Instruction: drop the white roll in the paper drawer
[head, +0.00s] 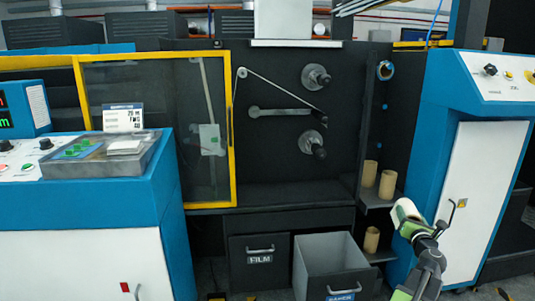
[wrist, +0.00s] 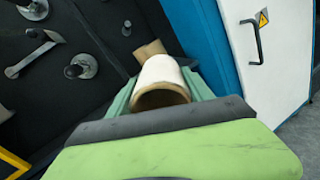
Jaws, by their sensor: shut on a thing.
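The white roll (head: 404,211) has a hollow tan core. My gripper (head: 413,228) is shut on it and holds it up in front of the right blue cabinet. In the wrist view the white roll (wrist: 163,73) sits between the green fingers, its open core end facing the camera. The paper drawer (head: 328,258) is pulled open at the bottom middle, left of my gripper. Its inside looks empty as far as it shows, and its front label is cut by the lower picture edge.
The film drawer (head: 259,264) is shut, left of the paper drawer. Tan cores (head: 387,184) stand on a small shelf above, with another core (head: 371,239) on a lower shelf. The blue cabinet (head: 440,90) with white door (head: 487,180) stands at right.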

